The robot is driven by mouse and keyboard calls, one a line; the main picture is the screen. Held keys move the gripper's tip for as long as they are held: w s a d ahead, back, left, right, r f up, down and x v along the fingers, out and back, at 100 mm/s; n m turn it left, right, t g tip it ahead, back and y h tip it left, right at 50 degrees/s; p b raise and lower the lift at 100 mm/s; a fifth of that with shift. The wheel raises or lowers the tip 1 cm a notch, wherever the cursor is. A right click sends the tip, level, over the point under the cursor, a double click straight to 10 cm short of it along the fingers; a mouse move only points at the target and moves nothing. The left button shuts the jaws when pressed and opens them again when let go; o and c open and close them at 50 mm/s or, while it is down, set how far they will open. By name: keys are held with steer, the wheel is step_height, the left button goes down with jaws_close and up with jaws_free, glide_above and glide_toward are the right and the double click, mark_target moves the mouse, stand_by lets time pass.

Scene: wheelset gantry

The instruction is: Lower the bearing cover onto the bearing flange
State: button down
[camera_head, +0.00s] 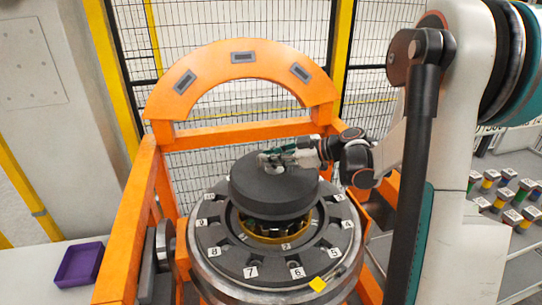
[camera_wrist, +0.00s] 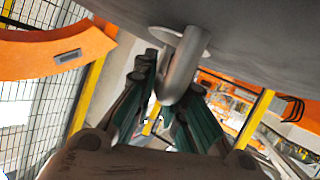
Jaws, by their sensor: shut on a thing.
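The bearing cover (camera_head: 262,190) is a thick dark grey disc in the middle of the head view. My gripper (camera_head: 290,157) is at its top, shut on its handle. In the wrist view the cover's grey surface (camera_wrist: 262,38) fills the top right, and the metal handle (camera_wrist: 182,68) runs between the green-sided fingers of my gripper (camera_wrist: 168,105). The bearing flange (camera_head: 222,258) is a grey ring with holes and numbered tags below. The cover hangs above it, roughly over its centre and apart from it. A brass-coloured ring (camera_head: 272,238) shows in the gap. The flange's far side is partly hidden.
An orange frame with an arch (camera_head: 240,58) stands behind the flange, with an orange rail (camera_head: 135,225) at left. A purple tray (camera_head: 79,265) lies on a pale surface at lower left. Several coloured pieces stand at right.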

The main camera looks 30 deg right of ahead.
mark_target(279, 172)
steer(key=shift+d, duration=0.1)
steer(key=shift+f+b, duration=2.45)
steer(key=shift+f, duration=0.4)
steer(key=shift+f+b, duration=3.15)
steer(key=shift+f, duration=0.35)
steer(key=c, duration=1.6)
jaws_free()
steer(key=shift+s, duration=0.1)
steer(key=shift+o, duration=0.2)
steer(key=v, duration=1.2)
